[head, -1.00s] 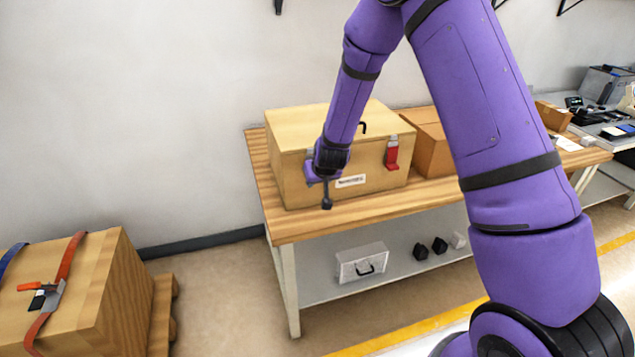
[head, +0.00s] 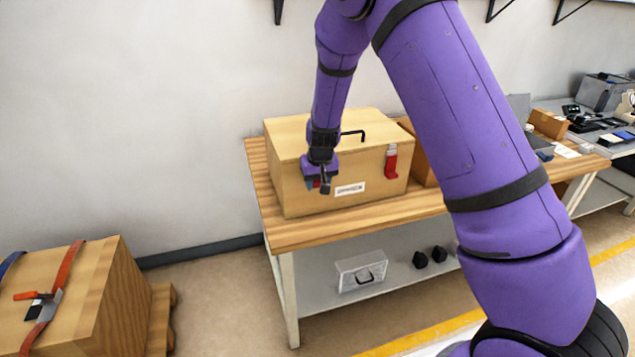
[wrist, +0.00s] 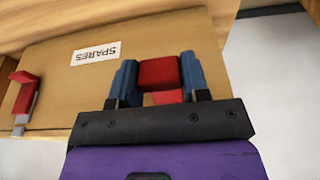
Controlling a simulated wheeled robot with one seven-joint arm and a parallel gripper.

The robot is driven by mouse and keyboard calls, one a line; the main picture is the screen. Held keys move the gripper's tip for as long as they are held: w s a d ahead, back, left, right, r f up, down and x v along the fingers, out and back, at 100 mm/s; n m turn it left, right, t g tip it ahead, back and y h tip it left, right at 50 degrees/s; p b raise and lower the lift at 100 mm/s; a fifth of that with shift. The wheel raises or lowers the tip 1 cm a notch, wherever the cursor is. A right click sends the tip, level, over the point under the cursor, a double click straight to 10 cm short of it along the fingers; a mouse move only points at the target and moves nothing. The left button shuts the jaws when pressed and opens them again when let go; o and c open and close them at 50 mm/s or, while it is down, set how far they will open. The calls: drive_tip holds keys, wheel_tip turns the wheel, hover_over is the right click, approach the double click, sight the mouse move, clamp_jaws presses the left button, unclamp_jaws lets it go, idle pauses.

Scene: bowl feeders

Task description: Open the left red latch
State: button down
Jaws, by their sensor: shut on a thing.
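A wooden box (head: 365,165) with a white SPARES label (wrist: 97,53) stands on the wooden table. The left red latch (wrist: 158,72) is on the box front; in the wrist view it sits between the blue fingers of my gripper (wrist: 160,82). The fingers are shut on it, one at each side. In the head view my gripper (head: 320,184) is at the left of the box front and hides most of that latch. The right red latch (head: 391,162) is free, and it also shows at the left of the wrist view (wrist: 23,93).
A black handle (head: 353,133) sticks up by the lid. A brown carton (head: 422,160) stands right of the box. A strapped crate (head: 95,295) is at lower left. The table front edge is clear.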

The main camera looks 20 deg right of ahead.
drive_tip(key=c, duration=0.6)
unclamp_jaws()
drive_tip(key=shift+r, duration=0.15)
drive_tip(key=v, duration=1)
drive_tip(key=shift+r, duration=0.25)
drive_tip(key=shift+s, duration=0.15)
